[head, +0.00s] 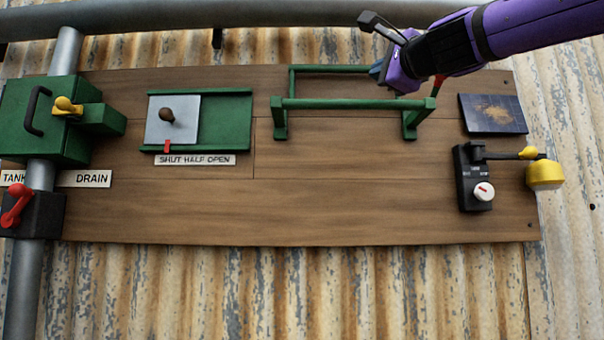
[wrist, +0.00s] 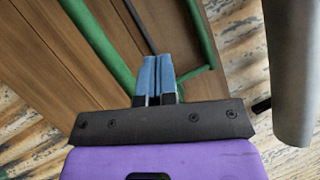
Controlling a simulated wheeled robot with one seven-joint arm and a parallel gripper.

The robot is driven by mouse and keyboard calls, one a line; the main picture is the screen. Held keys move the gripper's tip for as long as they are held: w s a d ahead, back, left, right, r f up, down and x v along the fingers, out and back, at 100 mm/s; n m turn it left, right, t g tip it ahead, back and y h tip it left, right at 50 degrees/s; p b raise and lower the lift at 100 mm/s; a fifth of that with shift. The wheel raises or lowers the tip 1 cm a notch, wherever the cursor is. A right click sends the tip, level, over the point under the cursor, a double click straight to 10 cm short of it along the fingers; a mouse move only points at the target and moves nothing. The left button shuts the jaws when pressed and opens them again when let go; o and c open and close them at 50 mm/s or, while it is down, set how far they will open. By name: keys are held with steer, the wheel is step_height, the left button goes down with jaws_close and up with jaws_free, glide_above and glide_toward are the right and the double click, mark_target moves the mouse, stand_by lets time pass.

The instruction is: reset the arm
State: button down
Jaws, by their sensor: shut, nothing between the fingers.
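My purple arm reaches in from the upper right of the head view. My gripper (head: 377,71) is near the right end of the green rail frame (head: 350,104) on the wooden board. In the wrist view my gripper (wrist: 157,78) shows its two blue fingers shut together with nothing between them. Green bars (wrist: 100,47) of the frame show on both sides of the fingers there. I cannot tell whether the fingers touch the frame.
Left on the board (head: 330,200) are a green sliding panel (head: 225,120) and a green box (head: 30,110) with a yellow lever. A red valve handle (head: 17,205) is below. Right are a dark panel (head: 492,113) and a black switch box (head: 470,190). The lower middle is clear.

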steer(key=s+d+f+n+g+h, duration=0.1)
steer(key=s+d+f+n+g, duration=0.15)
steer(key=f, duration=0.65)
steer(key=s+d+f+n+g+h, duration=0.15)
steer(key=f+n, duration=0.25)
steer(key=f, duration=0.5)
steer(key=s+d+f+n+g, duration=0.1)
steer(key=s+f+n+g, duration=0.25)
steer(key=f, duration=0.55)
steer(key=s+d+f+n+g+h, duration=0.1)
steer(key=s+d+f+n+g, duration=0.1)
steer(key=s+f, duration=0.3)
steer(key=s+d+f+n+g+h, duration=0.2)
steer(key=s+d+f, duration=0.2)
steer(key=f, duration=0.7)
steer(key=s+d+f+n+g+h, duration=0.2)
steer(key=s+d+f+g, duration=0.1)
steer(key=s+f, duration=0.3)
step_height(320, 180, down, 3)
steer(key=shift+d+r, duration=0.1)
steer(key=shift+d, duration=0.25)
